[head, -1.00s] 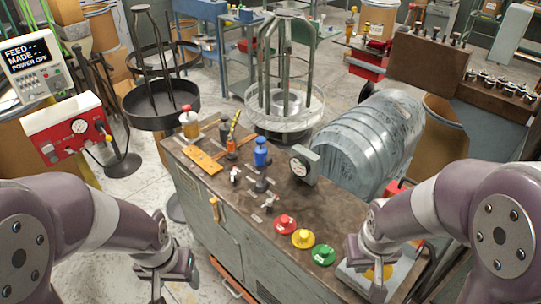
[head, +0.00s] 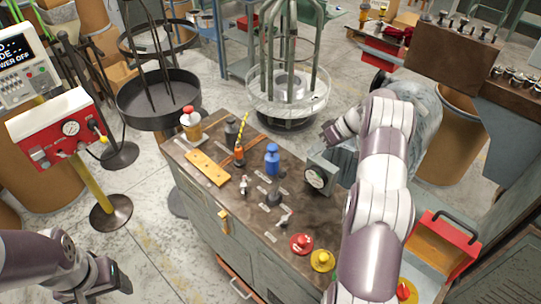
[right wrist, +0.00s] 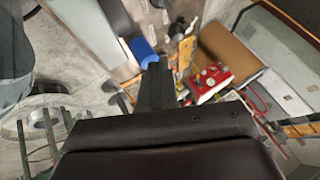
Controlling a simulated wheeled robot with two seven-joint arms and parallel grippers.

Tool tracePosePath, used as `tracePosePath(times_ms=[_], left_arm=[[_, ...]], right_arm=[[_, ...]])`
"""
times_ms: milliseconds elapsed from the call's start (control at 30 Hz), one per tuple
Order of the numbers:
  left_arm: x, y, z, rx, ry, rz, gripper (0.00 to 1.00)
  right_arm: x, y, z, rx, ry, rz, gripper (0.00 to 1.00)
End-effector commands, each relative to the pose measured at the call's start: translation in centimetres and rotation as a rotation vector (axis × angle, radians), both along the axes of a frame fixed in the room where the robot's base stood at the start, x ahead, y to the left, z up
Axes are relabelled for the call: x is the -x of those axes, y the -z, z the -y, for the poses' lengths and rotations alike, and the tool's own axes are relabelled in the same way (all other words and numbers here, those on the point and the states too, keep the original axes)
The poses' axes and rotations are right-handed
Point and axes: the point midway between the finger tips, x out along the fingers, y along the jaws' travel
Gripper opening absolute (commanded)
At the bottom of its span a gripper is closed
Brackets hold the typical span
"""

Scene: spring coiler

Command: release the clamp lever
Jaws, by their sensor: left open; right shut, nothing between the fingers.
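The workbench (head: 195,152) carries several small fittings; I cannot tell surely which is the clamp lever. A small silver toggle fitting (head: 284,217) sits near the front right of the top. My right gripper (head: 328,130) is shut and empty, reaching past the grey gauge block (head: 317,177) at the bench's far right. Its dark fingers (right wrist: 155,85) are together in the right wrist view. My left gripper (head: 100,290) is open, low at the left, clear of the bench.
A blue bottle-shaped piece (head: 272,158) stands mid-bench. Red (head: 301,243) and yellow (head: 322,260) buttons are at the front right, partly beside my right arm. A red control box (head: 60,128) stands left. A wire coil stand (head: 288,95) is behind the bench.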

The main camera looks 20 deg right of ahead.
Motion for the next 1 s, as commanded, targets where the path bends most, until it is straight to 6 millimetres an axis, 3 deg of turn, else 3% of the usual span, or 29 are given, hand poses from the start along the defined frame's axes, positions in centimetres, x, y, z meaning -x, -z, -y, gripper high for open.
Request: tracePosePath(times_ms=[433,1000], left_arm=[[0.0,-0.3,0.0,0.000,0.000,0.000,0.67],[0.0,-2.5,0.0,0.000,0.000,0.000,0.67]], right_arm=[[0.2,0.7,-0.2,-0.002,-0.004,-0.019,0.00],[-2.4,7.6,-5.2,0.000,-0.005,-0.017,0.00]])
